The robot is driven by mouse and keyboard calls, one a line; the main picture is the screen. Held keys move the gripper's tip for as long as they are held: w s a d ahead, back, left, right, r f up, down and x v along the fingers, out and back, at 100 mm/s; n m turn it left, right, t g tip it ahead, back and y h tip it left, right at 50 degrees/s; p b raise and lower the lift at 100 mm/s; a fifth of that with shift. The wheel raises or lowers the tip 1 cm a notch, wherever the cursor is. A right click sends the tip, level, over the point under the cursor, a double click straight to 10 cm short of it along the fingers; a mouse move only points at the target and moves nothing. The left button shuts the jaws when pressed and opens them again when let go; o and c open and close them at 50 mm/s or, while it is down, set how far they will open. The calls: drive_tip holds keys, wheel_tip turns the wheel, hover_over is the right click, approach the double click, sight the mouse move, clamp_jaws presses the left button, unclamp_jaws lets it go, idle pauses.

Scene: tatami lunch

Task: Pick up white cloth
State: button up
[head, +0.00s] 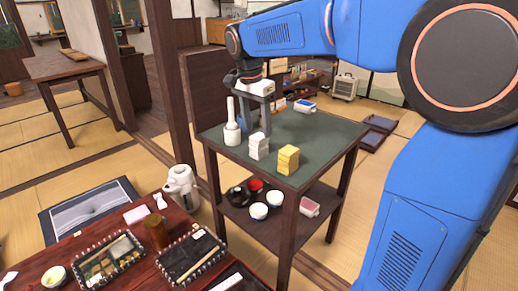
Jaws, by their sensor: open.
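A white cloth (259,147), which looks like a small folded stack, stands on the dark green top of a small wooden table (325,133). My gripper (256,126) is open and points down at the table, just behind the white cloth in the picture. Its fingertips appear close to the top of the cloth, and I cannot tell whether they touch it. A similar yellow stack (288,160) stands to the right and nearer the front edge.
A white pot with an upright handle (232,135) stands close left of the gripper. A blue and white item (304,106) lies farther back. Bowls (259,211) sit on the lower shelf. A red-brown low table (135,278) with trays is at front left. The green top's right side is clear.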

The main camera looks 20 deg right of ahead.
sight(258, 136)
drive_tip(key=shift+w+d+f, duration=0.1)
drive_tip(key=shift+d+f, duration=0.1)
drive_tip(key=shift+f, duration=1.45)
drive_tip(key=shift+w+d+f, duration=0.1)
drive_tip(key=shift+d+f, duration=0.1)
drive_tip(key=shift+f, duration=1.45)
drive_tip(key=c, duration=1.1)
